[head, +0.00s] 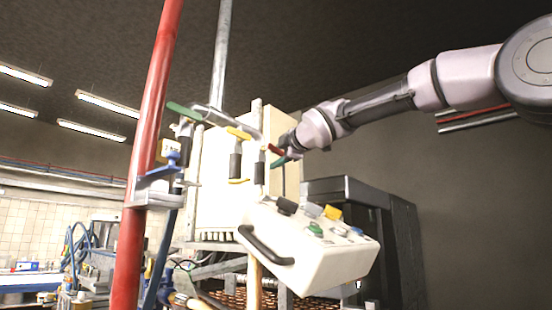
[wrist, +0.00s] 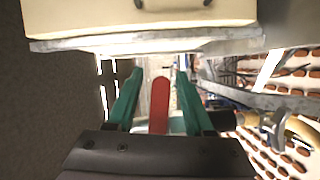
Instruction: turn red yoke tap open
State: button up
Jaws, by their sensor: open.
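The red tap handle (wrist: 159,104) shows in the wrist view between the two green fingers of my gripper (wrist: 158,77), pointing away from the palm. The fingers are open, with a visible gap on each side of the handle. In the head view the red handle (head: 274,149) is a small lever at the right end of the valve group, in front of the cream cabinet. My gripper (head: 282,160) is right at it there, its green fingertips partly overlapping the handle. The tap's body below the handle is mostly hidden in the wrist view.
Other levers stand to the left: a green one (head: 185,112) and a yellow one (head: 239,132). A white control box (head: 310,250) with coloured buttons hangs just below. A red vertical pipe (head: 147,150) is at left. A cream panel (wrist: 140,20) is close above the fingers.

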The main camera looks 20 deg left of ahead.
jog(key=shift+w+a, duration=0.1)
jog(key=shift+a, duration=0.05)
jog(key=shift+c, duration=0.3)
grip_shut()
jog(key=shift+f, duration=0.1)
jog(key=shift+s+a+f+m+g+h, duration=0.15)
jog(key=shift+s+f+m+g, duration=0.2)
jog(key=shift+f+m+g, duration=0.55)
jog(key=shift+s+a+f+m+g+h, duration=0.1)
jog(key=shift+s+f+m+g, duration=0.3)
jog(key=shift+m, duration=0.95)
jog(key=shift+s+a+f+m+g+h, duration=0.15)
jog(key=shift+s+f+m+g, duration=0.15)
jog(key=shift+f+m+g, duration=0.6)
jog(key=shift+r+m, duration=0.3)
jog(key=shift+m, duration=0.05)
